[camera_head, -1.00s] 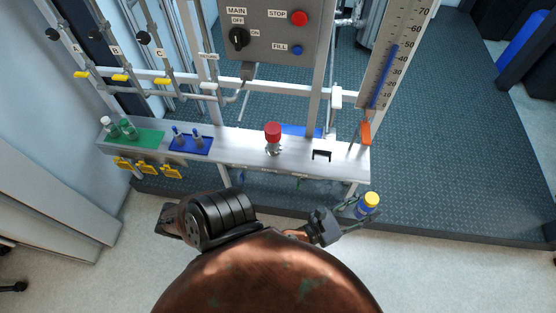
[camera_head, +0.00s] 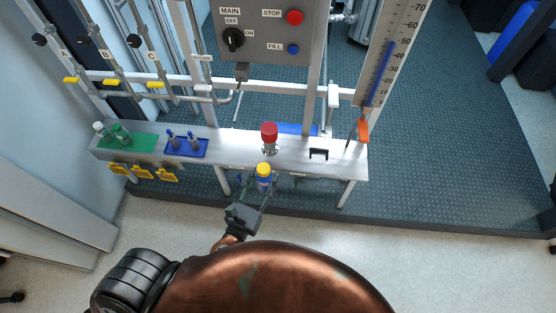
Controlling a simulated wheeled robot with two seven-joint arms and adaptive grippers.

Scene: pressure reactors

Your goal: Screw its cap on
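A small vessel with a yellow top and a blue band (camera_head: 264,171) is held between the fingers of my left gripper (camera_head: 262,184), in front of the bench's front edge. The fingers lie on either side of it. It looks upright and apart from the bench. A silvery vessel with a red top (camera_head: 269,133) stands upright on the bench, just behind the held vessel in the picture. Whether that red top is a loose cap or part of the vessel is too small to tell. My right gripper is not in view.
The metal bench (camera_head: 228,148) carries a green mat (camera_head: 145,144) with two bottles, a blue tray (camera_head: 187,153) with small dark items, and a black bracket (camera_head: 318,154). Yellow holders (camera_head: 142,171) hang at its front left. A control panel (camera_head: 262,38) and pipes rise behind.

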